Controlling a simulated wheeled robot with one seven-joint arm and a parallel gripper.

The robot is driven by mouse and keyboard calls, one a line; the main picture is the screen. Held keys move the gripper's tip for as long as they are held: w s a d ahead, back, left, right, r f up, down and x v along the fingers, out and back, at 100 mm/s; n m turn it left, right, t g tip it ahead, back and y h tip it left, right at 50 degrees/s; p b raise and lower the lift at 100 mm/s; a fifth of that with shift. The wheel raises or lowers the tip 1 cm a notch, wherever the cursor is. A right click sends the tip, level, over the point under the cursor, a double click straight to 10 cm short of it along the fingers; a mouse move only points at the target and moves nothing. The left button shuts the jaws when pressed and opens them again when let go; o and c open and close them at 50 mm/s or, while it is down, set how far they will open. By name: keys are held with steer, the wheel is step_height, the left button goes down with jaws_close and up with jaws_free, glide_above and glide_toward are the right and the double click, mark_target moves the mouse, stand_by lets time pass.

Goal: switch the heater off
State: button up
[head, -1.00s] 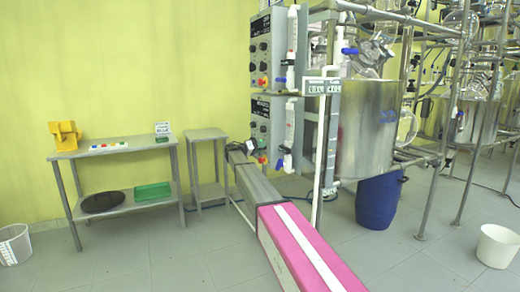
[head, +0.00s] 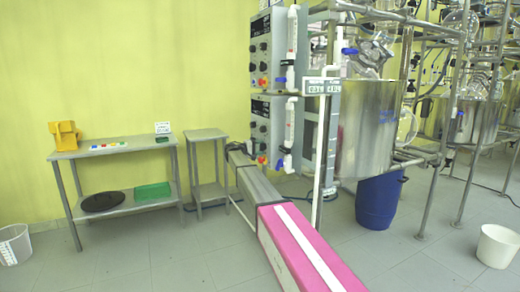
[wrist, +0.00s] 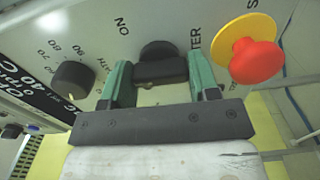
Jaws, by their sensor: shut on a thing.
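The heater control box (head: 259,118) is a grey panel at the left of the reactor frame in the head view. In the wrist view its panel shows a black switch knob (wrist: 158,52) with "ON" printed on its left and lettering ending in "TER" on its right. My gripper (wrist: 160,74) has its green fingers either side of this switch and is shut on it. The fingers partly hide the switch, and its exact setting cannot be told. A red mushroom button (wrist: 255,62) on a yellow disc sits just right of the fingers.
A black dial (wrist: 73,80) with a number scale lies left of the fingers. A second control box (head: 259,50) is above. The steel reactor vessel (head: 365,130) and blue drum (head: 379,202) stand to the right. A two-shelf table (head: 105,152) stands left.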

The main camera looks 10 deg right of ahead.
steer(key=shift+n, duration=0.3)
steer(key=o, duration=0.9)
steer(key=shift+a, duration=0.1)
steer(key=v, duration=1)
steer(key=shift+s+a, duration=0.15)
steer(key=shift+a, duration=0.2)
